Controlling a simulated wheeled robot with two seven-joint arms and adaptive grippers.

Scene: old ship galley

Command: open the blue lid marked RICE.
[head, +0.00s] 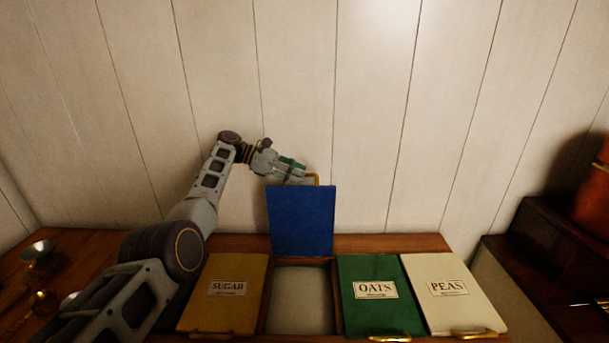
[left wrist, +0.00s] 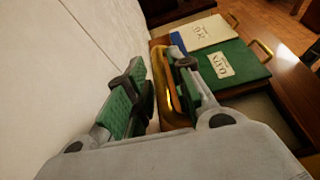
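The blue lid (head: 301,222) stands raised, about upright, at the back of its compartment in the head view. Its plain face is toward me and no RICE label shows. The compartment (head: 300,300) below is uncovered, with a pale grey fill. A brass handle (head: 314,178) shows at the lid's top edge. My left gripper (head: 298,178) is at that edge, beside the handle. In the left wrist view the left gripper's fingers (left wrist: 163,80) are apart, with the brass handle (left wrist: 163,92) between them, nearer the right finger. Whether they touch it is unclear. My right gripper is not in view.
The tan SUGAR lid (head: 222,293) lies shut to the left; the green OATS lid (head: 378,308) and white PEAS lid (head: 455,295) lie shut to the right. A plank wall (head: 380,120) stands close behind. Dark steps (head: 560,255) carry an orange vessel (head: 594,190) at right.

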